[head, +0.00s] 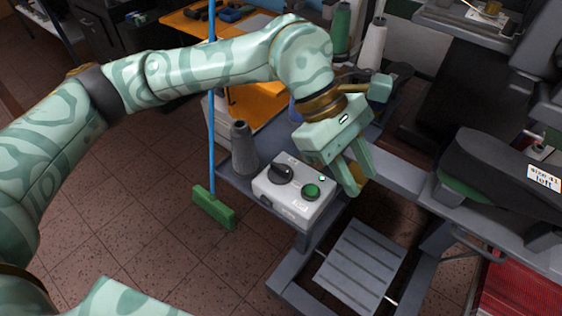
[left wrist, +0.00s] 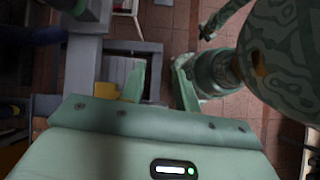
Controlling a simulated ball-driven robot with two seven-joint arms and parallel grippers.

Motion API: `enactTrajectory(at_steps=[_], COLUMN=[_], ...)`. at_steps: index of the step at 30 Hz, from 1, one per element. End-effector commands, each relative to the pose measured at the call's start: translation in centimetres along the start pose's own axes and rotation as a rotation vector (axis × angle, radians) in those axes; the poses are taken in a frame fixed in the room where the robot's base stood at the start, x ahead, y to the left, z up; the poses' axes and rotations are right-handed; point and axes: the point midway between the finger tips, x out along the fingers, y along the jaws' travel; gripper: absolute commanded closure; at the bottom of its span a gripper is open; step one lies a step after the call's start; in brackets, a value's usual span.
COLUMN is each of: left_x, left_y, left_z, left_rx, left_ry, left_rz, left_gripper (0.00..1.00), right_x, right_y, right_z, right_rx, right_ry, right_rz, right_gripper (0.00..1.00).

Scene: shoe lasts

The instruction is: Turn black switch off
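The black switch (head: 281,172) is a rotary knob on top of a pale grey control box (head: 293,193). A green push button (head: 311,190) sits to its right, with a small bright green light (head: 322,179) beside it. The knob's labels are too small to read. My left gripper (head: 352,182) is to the right of the box, pointing down, apart from the switch. Its two fingers are spread with nothing held between them; the gap also shows in the left wrist view (left wrist: 160,85). The switch cannot be made out in the left wrist view.
A grey cone (head: 243,148) stands left of the box. A blue-handled broom (head: 213,208) with a green head is farther left. Thread spools (head: 372,45) stand behind my left arm.

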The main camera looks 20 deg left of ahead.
Motion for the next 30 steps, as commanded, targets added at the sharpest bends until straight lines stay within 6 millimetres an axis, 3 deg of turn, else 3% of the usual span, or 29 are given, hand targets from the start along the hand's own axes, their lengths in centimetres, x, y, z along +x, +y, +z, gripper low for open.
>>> enactTrajectory(at_steps=[1,4,7,11,17,30], left_x=[-2.3,-7.0,-10.7,-12.4,-10.1,-1.8], left_y=[0.6,1.0,0.9,0.6,0.2,-0.6], left_z=[-2.8,-7.2,-9.3,-10.4,-12.4,-18.9], left_rx=[0.003,-0.039,-0.094,-0.132,-0.135,-0.135], left_ry=[0.170,0.443,0.600,0.676,0.677,0.674], left_rz=[-0.004,-0.026,-0.035,-0.042,-0.049,-0.046], left_gripper=[0.68,0.68,0.68,0.68,0.68,0.68], right_x=[0.0,0.0,0.0,0.1,0.8,3.1], right_y=[0.0,0.0,0.0,0.0,-0.1,-0.4], right_z=[0.0,0.0,-0.1,0.0,0.2,1.0], right_rx=[0.000,0.000,0.000,0.000,0.000,0.000], right_ry=[0.000,0.001,0.001,0.000,-0.005,-0.023], right_rz=[0.000,0.000,0.000,0.000,-0.002,-0.009], right_gripper=[1.00,1.00,1.00,1.00,1.00,1.00])
